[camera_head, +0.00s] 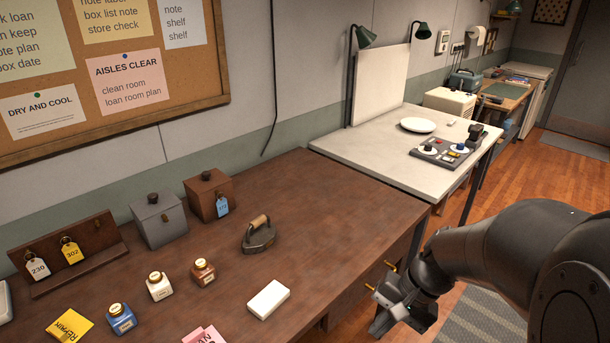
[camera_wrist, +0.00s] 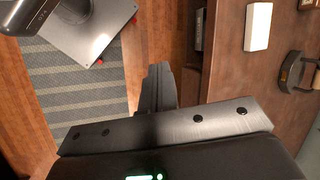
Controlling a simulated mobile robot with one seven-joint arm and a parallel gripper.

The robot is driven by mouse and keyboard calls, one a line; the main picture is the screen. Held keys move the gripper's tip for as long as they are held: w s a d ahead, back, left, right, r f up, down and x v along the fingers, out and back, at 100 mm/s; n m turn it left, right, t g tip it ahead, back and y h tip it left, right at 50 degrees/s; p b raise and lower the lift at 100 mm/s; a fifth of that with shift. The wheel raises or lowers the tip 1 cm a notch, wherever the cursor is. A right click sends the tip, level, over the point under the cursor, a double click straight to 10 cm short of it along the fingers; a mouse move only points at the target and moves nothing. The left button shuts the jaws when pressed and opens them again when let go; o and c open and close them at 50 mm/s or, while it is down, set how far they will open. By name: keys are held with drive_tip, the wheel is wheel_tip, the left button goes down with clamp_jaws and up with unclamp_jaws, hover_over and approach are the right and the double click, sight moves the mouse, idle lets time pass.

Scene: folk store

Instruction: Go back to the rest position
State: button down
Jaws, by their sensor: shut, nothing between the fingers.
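My gripper (camera_head: 385,285) is at the lower right of the head view, just off the front edge of the brown table (camera_head: 340,205). It is empty and away from every object. In the wrist view my gripper (camera_wrist: 158,75) points down past the table edge, with its dark fingers together above the floor.
A white block (camera_head: 268,299) lies near the table's front edge, with an old iron (camera_head: 259,234) behind it. Two lidded boxes, several small bottles and a tag rack (camera_head: 75,255) stand further left. A white table (camera_head: 350,150) adjoins at the back. A striped rug (camera_wrist: 75,95) covers the floor.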

drive_tip(key=s+r+n+t+h, duration=0.2)
drive_tip(key=r+t, duration=0.1)
drive_tip(key=r, duration=0.4)
drive_tip(key=s+r+n+t+h, duration=0.3)
drive_tip(key=r, duration=0.3)
drive_tip(key=shift+d+r+n, duration=0.15)
drive_tip(key=shift+r+n, duration=0.15)
drive_tip(key=shift+r, duration=0.05)
